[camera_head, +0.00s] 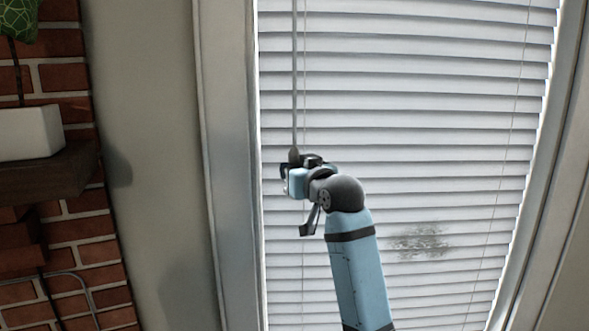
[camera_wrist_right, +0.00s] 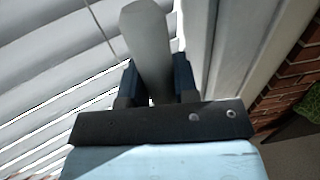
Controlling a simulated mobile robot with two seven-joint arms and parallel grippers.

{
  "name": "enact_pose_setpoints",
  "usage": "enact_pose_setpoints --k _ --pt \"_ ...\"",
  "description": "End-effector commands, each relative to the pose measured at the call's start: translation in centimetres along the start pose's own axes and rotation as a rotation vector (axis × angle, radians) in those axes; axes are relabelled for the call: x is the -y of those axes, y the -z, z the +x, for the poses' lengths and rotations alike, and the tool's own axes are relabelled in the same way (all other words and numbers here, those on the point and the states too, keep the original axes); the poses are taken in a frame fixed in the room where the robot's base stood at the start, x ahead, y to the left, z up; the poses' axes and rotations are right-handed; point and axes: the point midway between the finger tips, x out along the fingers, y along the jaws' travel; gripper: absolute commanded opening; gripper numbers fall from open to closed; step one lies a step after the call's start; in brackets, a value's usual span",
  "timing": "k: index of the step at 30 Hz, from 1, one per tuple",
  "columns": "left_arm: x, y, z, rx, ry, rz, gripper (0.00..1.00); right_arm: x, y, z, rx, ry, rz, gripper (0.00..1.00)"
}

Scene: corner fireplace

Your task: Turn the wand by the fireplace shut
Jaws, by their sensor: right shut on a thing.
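The wand (camera_head: 295,80) is a thin grey rod hanging down in front of the white window blinds (camera_head: 420,120), near their left side. Its thicker lower end shows in the right wrist view (camera_wrist_right: 147,45). My right gripper (camera_head: 291,165) is at the wand's lower end. In the right wrist view its two dark fingers (camera_wrist_right: 155,85) stand on either side of the wand and are shut on it. The blind slats are tilted, with narrow bright gaps between them in the right wrist view. My left gripper is in neither view.
A pale window frame (camera_head: 228,160) runs just left of the blinds. Further left are a brick fireplace wall (camera_head: 100,250) and a dark mantel shelf (camera_head: 50,172) bearing a white planter (camera_head: 28,133). Thin cords hang in front of the blinds.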

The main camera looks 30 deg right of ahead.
Motion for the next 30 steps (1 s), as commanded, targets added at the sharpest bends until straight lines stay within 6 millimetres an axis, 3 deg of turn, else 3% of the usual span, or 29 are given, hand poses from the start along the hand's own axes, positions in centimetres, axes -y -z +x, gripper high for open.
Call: enact_pose_setpoints --k 11,12,15,25,30 --pt "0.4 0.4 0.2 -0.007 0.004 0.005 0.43 -0.1 0.2 0.0 -0.004 0.004 0.000 0.04" --pt "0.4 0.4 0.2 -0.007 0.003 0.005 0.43 -0.1 0.2 0.0 -0.004 0.004 0.000 0.30" --pt "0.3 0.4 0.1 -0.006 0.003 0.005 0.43 -0.1 0.1 0.0 -0.003 0.004 0.000 0.53" --pt "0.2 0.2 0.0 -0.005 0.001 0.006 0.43 0.0 0.0 -0.3 -0.001 0.004 0.000 0.53" --pt "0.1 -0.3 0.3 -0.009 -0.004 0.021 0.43 -0.1 -0.2 -2.5 -0.003 0.003 -0.001 0.53"
